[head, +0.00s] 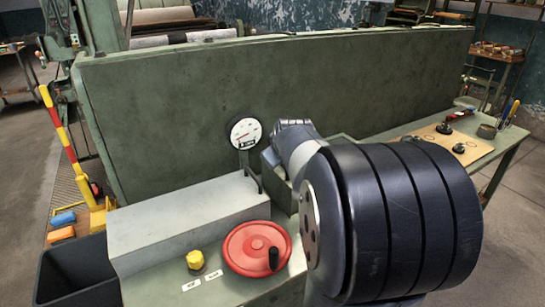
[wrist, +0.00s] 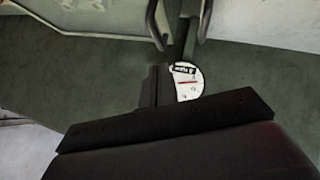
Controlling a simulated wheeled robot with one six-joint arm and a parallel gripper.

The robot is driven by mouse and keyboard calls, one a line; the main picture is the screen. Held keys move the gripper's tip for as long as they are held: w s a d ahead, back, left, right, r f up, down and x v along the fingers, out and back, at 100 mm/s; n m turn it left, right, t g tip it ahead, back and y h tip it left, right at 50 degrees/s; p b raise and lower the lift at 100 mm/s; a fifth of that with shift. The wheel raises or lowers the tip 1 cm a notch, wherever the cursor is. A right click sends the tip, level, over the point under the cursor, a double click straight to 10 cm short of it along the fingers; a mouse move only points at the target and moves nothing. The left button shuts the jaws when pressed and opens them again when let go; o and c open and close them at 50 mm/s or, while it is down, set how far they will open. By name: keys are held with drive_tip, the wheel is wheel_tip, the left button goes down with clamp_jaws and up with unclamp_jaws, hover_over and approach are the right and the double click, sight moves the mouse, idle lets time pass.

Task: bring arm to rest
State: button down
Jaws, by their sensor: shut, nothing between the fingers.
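My arm (head: 400,220) fills the right front of the head view, with its big dark ribbed joint close to the camera. It hides much of the bench behind it, and my gripper cannot be made out there. In the wrist view my gripper (wrist: 158,72) shows as dark fingers together above a dark bar, shut with nothing held. A round white dial gauge (head: 245,132) stands on a post in front of the green panel. It also shows in the wrist view (wrist: 188,82), partly covered by my gripper; I cannot tell the gap between them.
A large green panel (head: 270,85) spans the back. A red handwheel (head: 256,249) and a yellow knob (head: 195,260) sit on the machine top beside a grey block (head: 182,219). A dark bin (head: 78,272) is at lower left. A tool table (head: 490,148) stands right.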

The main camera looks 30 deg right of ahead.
drive_tip(key=shift+s+r, duration=0.15)
drive_tip(key=w+a+f+b, duration=0.2)
drive_tip(key=w+f, duration=0.5)
drive_tip(key=f, duration=0.4)
drive_tip(key=shift+b, duration=0.4)
drive_tip(key=shift+r, duration=0.1)
